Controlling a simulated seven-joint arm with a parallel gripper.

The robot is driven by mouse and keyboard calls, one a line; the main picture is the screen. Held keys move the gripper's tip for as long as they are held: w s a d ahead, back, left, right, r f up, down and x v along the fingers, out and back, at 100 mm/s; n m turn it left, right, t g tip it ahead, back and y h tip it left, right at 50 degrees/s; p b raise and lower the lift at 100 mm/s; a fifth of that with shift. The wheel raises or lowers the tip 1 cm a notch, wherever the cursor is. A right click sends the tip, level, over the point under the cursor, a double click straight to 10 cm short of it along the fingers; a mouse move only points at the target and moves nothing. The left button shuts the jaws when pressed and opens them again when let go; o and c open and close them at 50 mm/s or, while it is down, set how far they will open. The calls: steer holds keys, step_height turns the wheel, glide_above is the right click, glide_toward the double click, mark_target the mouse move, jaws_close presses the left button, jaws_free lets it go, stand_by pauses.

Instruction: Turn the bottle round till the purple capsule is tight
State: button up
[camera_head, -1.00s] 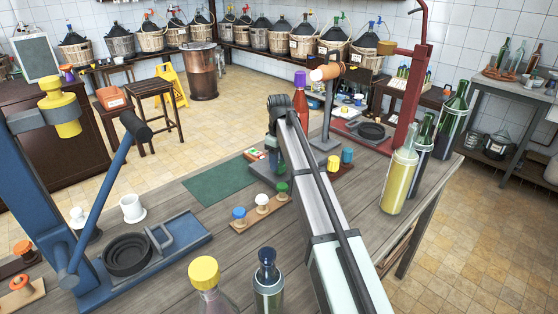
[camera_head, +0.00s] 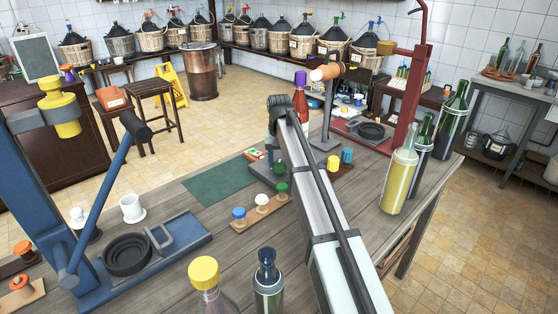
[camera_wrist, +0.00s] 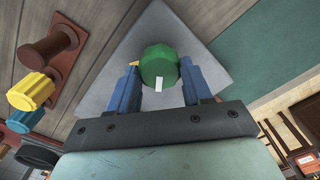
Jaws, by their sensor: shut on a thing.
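A red bottle with a purple capsule (camera_head: 300,78) stands upright behind my arm in the head view. My arm hides its lower part, and whether the capsule is tight does not show. In the wrist view my gripper (camera_wrist: 161,82) has its blue fingers on both sides of a round green knob (camera_wrist: 157,62) with a white mark, and is shut on it. The knob sits over a grey plate (camera_wrist: 205,35).
A green mat (camera_head: 218,184) lies left of the grey plate. A wooden rack of coloured knobs (camera_head: 261,212) is in front. A blue press (camera_head: 60,190) stands left, a red press (camera_head: 412,95) right. Filled bottles (camera_head: 399,180) stand at the right edge.

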mark_target(279, 163)
steer(key=shift+m, duration=0.6)
steer(key=o, duration=1)
steer(key=shift+o, duration=0.2)
steer(key=shift+r, duration=0.1)
step_height(279, 163, up, 14)
